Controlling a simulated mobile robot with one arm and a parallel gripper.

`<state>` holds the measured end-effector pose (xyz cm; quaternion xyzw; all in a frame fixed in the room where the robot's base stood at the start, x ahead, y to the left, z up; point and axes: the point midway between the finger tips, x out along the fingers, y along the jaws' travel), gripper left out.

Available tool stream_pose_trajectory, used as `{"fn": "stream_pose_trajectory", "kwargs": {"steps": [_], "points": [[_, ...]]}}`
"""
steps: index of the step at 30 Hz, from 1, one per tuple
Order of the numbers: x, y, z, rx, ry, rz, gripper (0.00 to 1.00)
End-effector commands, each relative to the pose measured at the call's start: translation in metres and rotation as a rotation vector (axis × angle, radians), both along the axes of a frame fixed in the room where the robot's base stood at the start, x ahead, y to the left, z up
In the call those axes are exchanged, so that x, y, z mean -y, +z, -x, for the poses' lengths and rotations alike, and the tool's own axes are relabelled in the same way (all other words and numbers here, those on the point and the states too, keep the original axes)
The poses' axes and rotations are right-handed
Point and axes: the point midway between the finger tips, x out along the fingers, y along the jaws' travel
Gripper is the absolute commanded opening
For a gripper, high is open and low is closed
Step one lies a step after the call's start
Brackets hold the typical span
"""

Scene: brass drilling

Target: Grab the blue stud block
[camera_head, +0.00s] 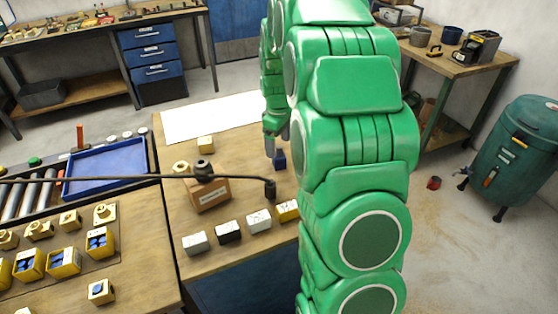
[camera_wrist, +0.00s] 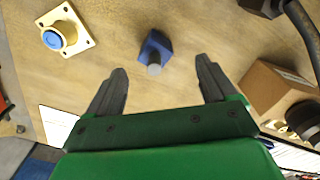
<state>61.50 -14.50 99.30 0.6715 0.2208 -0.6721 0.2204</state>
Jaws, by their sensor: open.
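The blue stud block (camera_wrist: 154,48) stands on the wooden table in the wrist view, with a grey round stud on the side facing my gripper. It lies just beyond and between the fingertips of my gripper (camera_wrist: 163,76), which is open and empty. In the head view the blue stud block (camera_head: 279,160) shows beside my green arm, just right of my gripper (camera_head: 271,143). My arm hides part of the table there, and the fingers are only partly visible.
A cardboard box (camera_head: 209,194) with a dark lamp-like arm (camera_head: 230,178) over it stands near the block. Several small blocks (camera_head: 228,232) line the table's front. Bare wood surrounds the block.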

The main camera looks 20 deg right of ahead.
Motion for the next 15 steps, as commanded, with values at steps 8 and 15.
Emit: {"fn": "stream_pose_trajectory", "kwargs": {"steps": [8,15], "points": [[0.001,-0.022,-0.001,0.0,0.001,0.0,0.85],[0.003,-0.037,-0.002,0.0,0.001,0.0,0.85]]}}
